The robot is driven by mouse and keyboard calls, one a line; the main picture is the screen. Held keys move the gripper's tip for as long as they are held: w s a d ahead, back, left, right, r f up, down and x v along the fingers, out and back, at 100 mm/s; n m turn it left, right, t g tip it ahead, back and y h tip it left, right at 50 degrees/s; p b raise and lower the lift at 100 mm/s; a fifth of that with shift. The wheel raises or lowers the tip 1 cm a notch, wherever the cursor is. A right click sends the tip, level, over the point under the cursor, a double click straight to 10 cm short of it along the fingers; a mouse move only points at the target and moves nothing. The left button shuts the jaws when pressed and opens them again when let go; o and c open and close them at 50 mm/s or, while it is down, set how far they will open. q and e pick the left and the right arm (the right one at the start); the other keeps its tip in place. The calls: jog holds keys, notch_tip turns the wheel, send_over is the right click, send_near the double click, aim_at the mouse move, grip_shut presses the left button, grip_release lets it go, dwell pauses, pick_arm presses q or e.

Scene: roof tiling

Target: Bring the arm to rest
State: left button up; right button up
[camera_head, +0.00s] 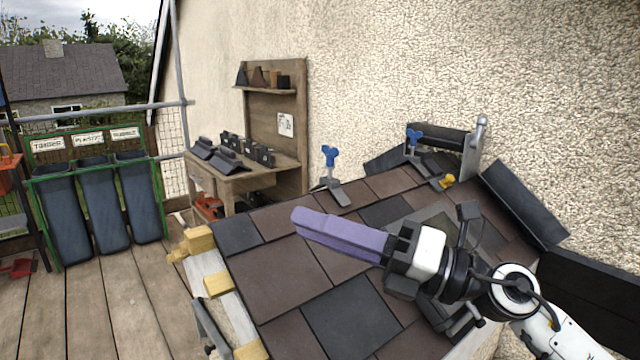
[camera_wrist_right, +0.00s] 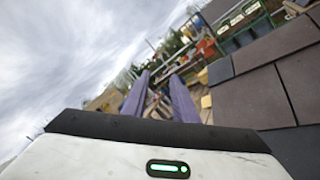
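My right arm comes in from the lower right in the head view. Its gripper (camera_head: 300,219) has long purple fingers and hangs over the brown and dark slate roof (camera_head: 342,312), pointing left. In the right wrist view the two fingers of the gripper (camera_wrist_right: 160,77) stand apart with background showing between them, so it is open and empty. The slates also show at the right of the wrist view (camera_wrist_right: 250,97). My left gripper is not in view.
A wooden workbench (camera_head: 240,178) with dark ridge pieces stands behind the roof. Blue bins (camera_head: 103,212) in a green frame stand at left. Blue-handled tools (camera_head: 330,156) and a yellow item (camera_head: 446,181) lie on the upper slates. The wooden deck (camera_head: 128,305) is mostly clear.

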jog(key=w+d+f+m+t+h, duration=0.25)
jog(key=d+m+t+h, duration=0.6)
jog(key=m+t, duration=0.75)
jog(key=s+d+f+m+g+h, duration=0.1)
jog(key=d+f+m+g+h, duration=0.2)
jog(key=d+f+m+h, duration=0.35)
jog(key=s+d+f+m+g+h, duration=0.1)
jog(key=d+f+m+g+h, duration=0.25)
jog(key=f+m, duration=0.55)
jog(key=s+d+f+m+g+h, duration=0.1)
jog(key=s+d+f+m+g, duration=0.15)
jog(key=s+f, duration=0.35)
jog(key=s+d+f+m+g+h, duration=0.1)
jog(key=s+d+f+m+g, duration=0.2)
jog(key=f, duration=0.5)
jog(key=s+a+f+m+g+y, duration=0.1)
jog(key=s+f+g, duration=0.3)
jog(key=s, duration=0.5)
jog(key=s+a+f+g+y, duration=0.1)
jog(key=s+f+g, duration=0.25)
jog(key=s, duration=0.55)
jog(key=w+a+f+t+y, duration=0.1)
jog(key=w+a+f+t, duration=0.1)
jog(key=f, duration=0.4)
jog(key=w+a+f+t+y, duration=0.1)
jog(key=w+a+f+t, duration=0.1)
jog(key=f, duration=0.4)
jog(key=shift+a+t, duration=0.55)
jog(key=shift+a, duration=0.6)
